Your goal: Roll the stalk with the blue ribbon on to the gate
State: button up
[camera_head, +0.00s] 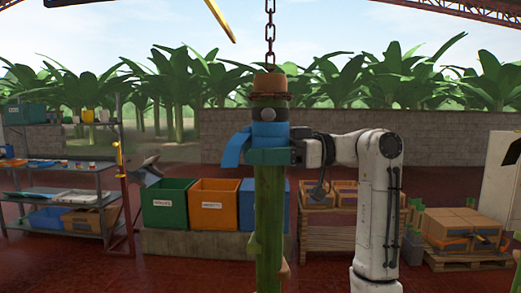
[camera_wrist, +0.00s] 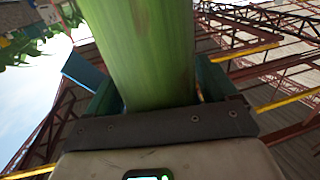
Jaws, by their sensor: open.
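The green stalk (camera_head: 268,220) hangs upright from a chain (camera_head: 270,35) in the middle of the head view. The blue ribbon (camera_head: 233,150) is tied around its upper part, with a loose end out to the left. My gripper (camera_head: 266,157) is at the stalk just below the ribbon's band, its dark green jaws open around it. In the wrist view the stalk (camera_wrist: 145,45) fills the space between the jaws (camera_wrist: 155,92), and a bit of ribbon (camera_wrist: 82,70) shows at left. Whether the jaws touch the stalk I cannot tell. I cannot clearly make out the gate.
Green (camera_head: 166,205), orange (camera_head: 214,205) and blue bins stand on a low block behind the stalk. A grey shelf rack (camera_head: 60,190) stands at left. Crates and a pallet of boxes (camera_head: 463,228) are at right. A yellow bar (camera_head: 218,18) hangs overhead.

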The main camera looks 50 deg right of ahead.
jog(key=c, duration=1.4)
jog(key=shift+a, duration=0.1)
